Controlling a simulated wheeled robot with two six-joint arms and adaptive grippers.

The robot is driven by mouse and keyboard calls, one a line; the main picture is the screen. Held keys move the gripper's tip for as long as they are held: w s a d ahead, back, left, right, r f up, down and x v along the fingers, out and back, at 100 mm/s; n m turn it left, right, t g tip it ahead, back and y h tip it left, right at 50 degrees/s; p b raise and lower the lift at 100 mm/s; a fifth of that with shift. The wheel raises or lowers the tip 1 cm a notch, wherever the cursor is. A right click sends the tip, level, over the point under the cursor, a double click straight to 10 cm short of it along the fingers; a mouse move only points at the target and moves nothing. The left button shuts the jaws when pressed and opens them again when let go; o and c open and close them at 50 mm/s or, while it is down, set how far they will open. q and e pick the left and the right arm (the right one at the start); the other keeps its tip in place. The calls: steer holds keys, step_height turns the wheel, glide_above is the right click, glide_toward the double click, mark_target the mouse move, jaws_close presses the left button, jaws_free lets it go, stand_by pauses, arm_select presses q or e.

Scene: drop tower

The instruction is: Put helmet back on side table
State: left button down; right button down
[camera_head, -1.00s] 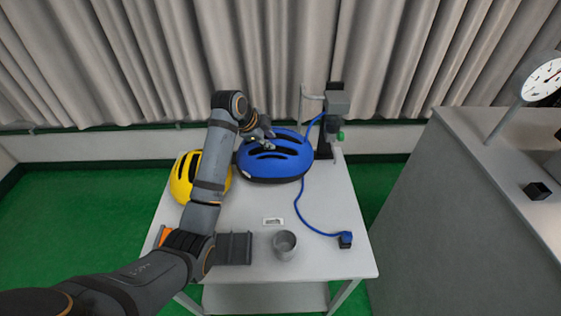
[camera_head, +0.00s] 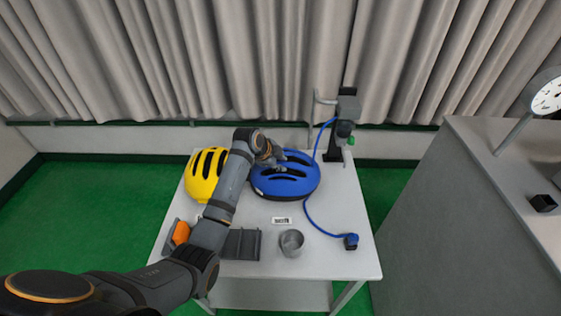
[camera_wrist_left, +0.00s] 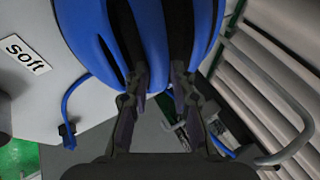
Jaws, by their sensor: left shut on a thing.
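A blue helmet (camera_head: 290,186) with dark vents is at the far middle of the white side table (camera_head: 335,262). My left gripper (camera_head: 272,155) reaches over it from the left and is shut on its upper rear part. In the left wrist view, the fingers (camera_wrist_left: 160,92) pinch a strip of the helmet (camera_wrist_left: 88,32) between dark vents. The helmet looks on or very close to the tabletop; I cannot tell whether it touches. A yellow helmet (camera_head: 203,172) sits at the left of the table, partly behind my left arm. My right gripper is not in view.
A grey pump-like stand (camera_head: 346,115) with a blue hose (camera_head: 318,221) is right of the helmet. A grey cup (camera_head: 291,243), a dark tray (camera_head: 241,244), an orange item (camera_head: 181,232) and a label (camera_head: 282,220) lie nearer. A grey counter (camera_head: 460,220) stands right.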

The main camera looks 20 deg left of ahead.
arm_select(q)
steer(key=c, duration=1.6)
jaws_free()
steer(key=o, duration=0.5)
steer(key=shift+c, duration=0.2)
steer(key=shift+s+r, duration=0.1)
steer(key=shift+r, duration=0.1)
steer(key=b+v, duration=0.1)
steer(key=v, duration=1)
steer(key=shift+s+r, duration=0.15)
steer(key=shift+r, duration=0.1)
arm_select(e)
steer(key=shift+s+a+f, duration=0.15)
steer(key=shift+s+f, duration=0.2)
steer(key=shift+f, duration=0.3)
arm_select(q)
steer(key=shift+a, duration=0.1)
